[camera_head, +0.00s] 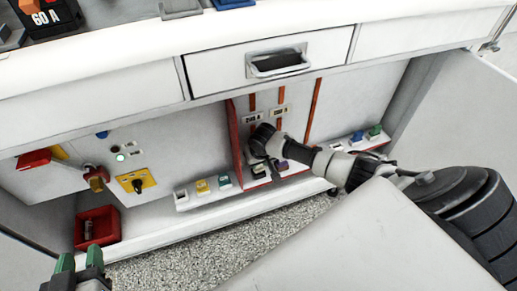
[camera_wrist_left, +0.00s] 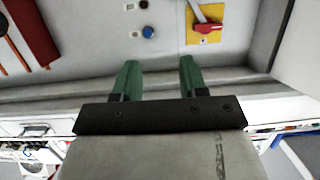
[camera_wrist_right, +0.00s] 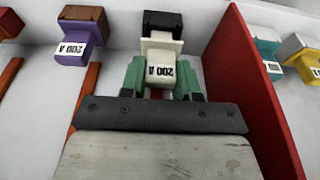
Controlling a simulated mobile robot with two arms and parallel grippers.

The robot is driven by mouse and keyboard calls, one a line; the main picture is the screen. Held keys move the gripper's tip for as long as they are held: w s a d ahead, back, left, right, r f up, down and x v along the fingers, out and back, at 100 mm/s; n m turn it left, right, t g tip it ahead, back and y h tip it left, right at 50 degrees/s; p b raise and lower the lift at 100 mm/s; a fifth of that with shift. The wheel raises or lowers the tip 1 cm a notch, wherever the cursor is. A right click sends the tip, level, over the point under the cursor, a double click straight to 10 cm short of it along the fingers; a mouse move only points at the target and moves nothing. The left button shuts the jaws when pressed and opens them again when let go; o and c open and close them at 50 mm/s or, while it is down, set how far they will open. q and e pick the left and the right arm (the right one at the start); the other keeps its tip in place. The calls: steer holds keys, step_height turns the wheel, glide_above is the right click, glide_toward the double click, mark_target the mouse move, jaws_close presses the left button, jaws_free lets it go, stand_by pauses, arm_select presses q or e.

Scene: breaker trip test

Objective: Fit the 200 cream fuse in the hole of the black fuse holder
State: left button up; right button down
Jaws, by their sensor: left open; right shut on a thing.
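The cream fuse (camera_wrist_right: 160,68), labelled 200 A, is between the green fingers of my right gripper (camera_wrist_right: 163,85), which is shut on it. The black fuse holder (camera_wrist_right: 165,24) is directly beyond the fuse's far end, in line with it. The two appear to meet, but I cannot tell whether the fuse end is inside the hole, which is hidden. In the head view, my right gripper (camera_head: 262,163) is low in the cabinet beside the red divider, mostly hidden by its own wrist. My left gripper (camera_head: 80,262) is open and empty at the lower left; its green fingers show in its wrist view (camera_wrist_left: 158,78).
A purple 200 A fuse (camera_wrist_right: 80,38) sits beside the cream one. The red divider (camera_wrist_right: 245,80) stands close to my right gripper, with teal (camera_wrist_right: 268,45) and yellow (camera_wrist_right: 302,62) fuses beyond. A red bin (camera_head: 97,240) and a yellow switch plate (camera_head: 128,185) are left; a drawer (camera_head: 220,75) overhangs.

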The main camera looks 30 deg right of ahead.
mark_target(260, 169)
arm_select(q)
steer(key=shift+d+r+t, duration=0.1)
steer(key=shift+r+t, duration=0.1)
steer(key=shift+t, duration=0.1)
arm_select(e)
steer(key=shift+f, duration=0.25)
steer(key=shift+f+b, duration=0.4)
steer(key=shift+f, duration=0.3)
steer(key=c, duration=0.7)
jaws_free()
steer(key=shift+c, duration=0.2)
arm_select(q)
steer(key=shift+w+d+r+t+h, duration=0.15)
steer(key=shift+w+r+t+h, duration=0.05)
steer(key=shift+r+t, duration=0.3)
steer(key=shift+w+d+r+t+h, duration=0.2)
steer(key=shift+r+t, duration=0.2)
steer(key=shift+r, duration=0.15)
arm_select(e)
steer(key=shift+r, duration=0.1)
